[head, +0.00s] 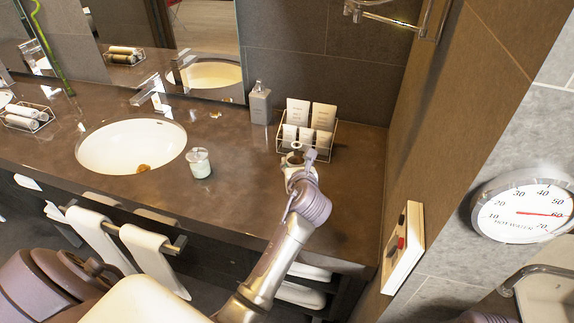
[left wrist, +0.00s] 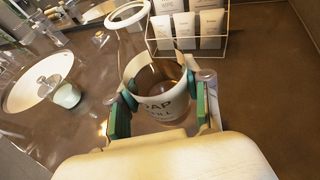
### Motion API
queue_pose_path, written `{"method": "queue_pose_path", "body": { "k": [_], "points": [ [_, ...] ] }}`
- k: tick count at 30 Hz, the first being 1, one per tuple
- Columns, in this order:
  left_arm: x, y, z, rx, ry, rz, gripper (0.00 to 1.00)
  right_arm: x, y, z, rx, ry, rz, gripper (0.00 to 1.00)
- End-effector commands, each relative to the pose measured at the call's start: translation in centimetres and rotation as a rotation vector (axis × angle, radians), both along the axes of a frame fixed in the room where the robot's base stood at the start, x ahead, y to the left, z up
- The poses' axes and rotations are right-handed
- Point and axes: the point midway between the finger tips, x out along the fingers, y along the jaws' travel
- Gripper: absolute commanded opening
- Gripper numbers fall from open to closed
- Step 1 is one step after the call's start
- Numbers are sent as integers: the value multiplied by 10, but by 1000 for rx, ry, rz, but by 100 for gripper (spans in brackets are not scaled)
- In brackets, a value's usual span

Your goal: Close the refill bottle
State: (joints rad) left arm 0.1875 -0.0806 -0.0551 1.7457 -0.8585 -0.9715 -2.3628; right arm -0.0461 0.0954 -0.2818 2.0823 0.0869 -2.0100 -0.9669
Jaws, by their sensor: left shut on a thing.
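The refill bottle (left wrist: 158,88) is clear, with a white label reading partly "SOAP" and "REFILL". It stands upright or nearly so between my left fingers in the left wrist view. A white ring (left wrist: 128,13) shows at its top; I cannot tell whether a cap is on or off. My left gripper (left wrist: 163,100) is shut on the bottle, with green pads on both sides of its body. In the head view my left gripper (head: 299,168) is over the counter in front of the wire rack, and it mostly hides the bottle. My right gripper is not in view.
A wire rack (head: 334,150) with several packets stands just behind the bottle. A grey dispenser (head: 260,104) stands at the back. A white jar (head: 199,163) is left, beside the sink (head: 120,147). The counter (head: 352,190) is clear on the right, up to the wall.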

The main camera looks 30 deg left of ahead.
Motion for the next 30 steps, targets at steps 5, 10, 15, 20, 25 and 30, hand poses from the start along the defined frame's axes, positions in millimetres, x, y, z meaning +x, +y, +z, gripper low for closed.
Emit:
{"method": "queue_pose_path", "body": {
  "k": [5, 10, 15, 20, 25, 30],
  "points": [
    [-2, -14, 10, 0, -4, 1, 9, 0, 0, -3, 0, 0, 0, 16],
    [-3, -25, 16, -1, -3, 0, 9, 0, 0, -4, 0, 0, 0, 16],
    [-4, -31, 20, 0, -2, 0, 9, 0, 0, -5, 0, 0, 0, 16],
    [-4, -34, 22, 1, -2, 1, 9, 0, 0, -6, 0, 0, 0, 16],
    [-5, -36, 23, 1, -2, 1, 9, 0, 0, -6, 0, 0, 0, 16],
    [-5, -37, 23, 1, -2, 1, 9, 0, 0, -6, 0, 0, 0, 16]
  ]
}}
